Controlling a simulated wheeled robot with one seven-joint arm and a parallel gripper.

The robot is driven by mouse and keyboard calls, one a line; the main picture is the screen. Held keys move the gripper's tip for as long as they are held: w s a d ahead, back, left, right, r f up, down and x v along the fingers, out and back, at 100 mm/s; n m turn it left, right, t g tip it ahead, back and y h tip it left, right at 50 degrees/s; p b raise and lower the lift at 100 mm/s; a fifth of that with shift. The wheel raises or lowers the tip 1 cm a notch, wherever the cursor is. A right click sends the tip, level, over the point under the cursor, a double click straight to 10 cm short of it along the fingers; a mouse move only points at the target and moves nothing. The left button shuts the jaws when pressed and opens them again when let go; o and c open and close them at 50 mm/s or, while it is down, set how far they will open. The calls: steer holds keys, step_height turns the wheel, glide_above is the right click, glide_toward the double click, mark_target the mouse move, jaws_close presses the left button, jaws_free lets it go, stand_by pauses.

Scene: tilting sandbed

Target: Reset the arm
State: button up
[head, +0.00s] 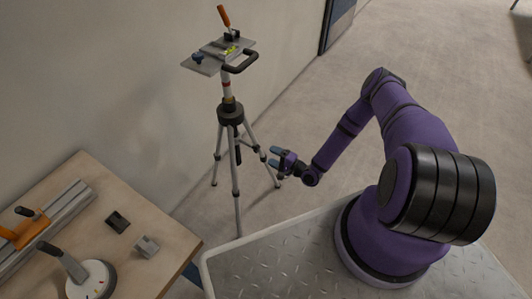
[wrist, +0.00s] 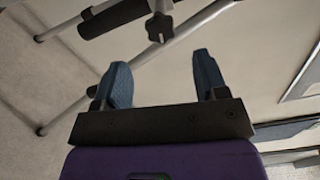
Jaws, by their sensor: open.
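My gripper (head: 275,157) hangs at the end of my purple arm in the head view, just right of the tripod's lower legs. In the wrist view its two blue fingers (wrist: 163,80) stand wide apart, with nothing between them. The tripod (head: 230,115) stands upright on the floor and carries a flat plate (head: 202,64) on top. In the wrist view, tripod legs and a dark knob (wrist: 159,27) show beyond the fingertips. I cannot tell exactly how far the fingers are from the tripod legs, but no contact shows.
A wooden table (head: 140,212) at lower left holds a grey rail with an orange piece (head: 28,230), a white round base with a dark-tipped lever (head: 90,280), and two small blocks (head: 117,222). A wall stands behind the tripod. The floor (head: 400,60) at upper right is mostly clear.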

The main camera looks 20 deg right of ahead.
steer(key=shift+s+d, duration=0.25)
stand_by(0.4)
